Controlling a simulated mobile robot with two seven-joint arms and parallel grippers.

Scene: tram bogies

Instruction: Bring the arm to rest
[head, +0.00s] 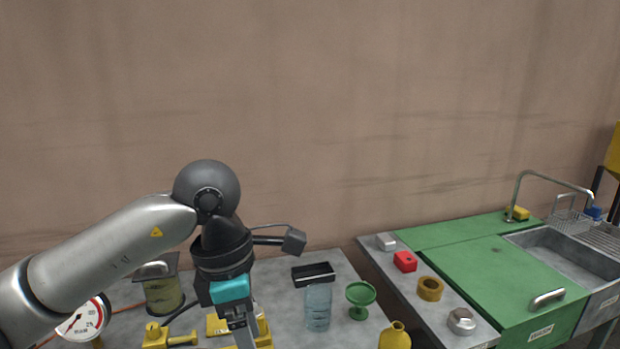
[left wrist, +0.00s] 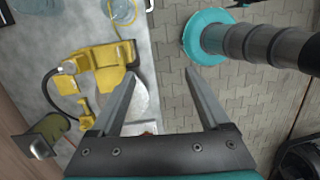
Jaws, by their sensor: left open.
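My left arm comes in from the left in the head view, bent at a dark round joint, with its wrist turned downward. My left gripper (head: 242,340) hangs over the near part of the grey table (head: 283,277); its fingertips are partly cut off by the bottom edge. In the left wrist view the left gripper (left wrist: 160,73) is open, with two separate fingers and nothing between them. The fingers lie over the table's edge, with paved floor beyond. A yellow machine (left wrist: 105,68) lies beside the left finger. My right gripper is not in view.
A glass jar (head: 318,306), a green goblet (head: 360,298), a black tray (head: 313,273) and a yellow bottle (head: 394,337) stand right of the gripper. A dial gauge (head: 84,320) and a wire spool (head: 163,294) stand left. A green sink counter (head: 490,268) is further right.

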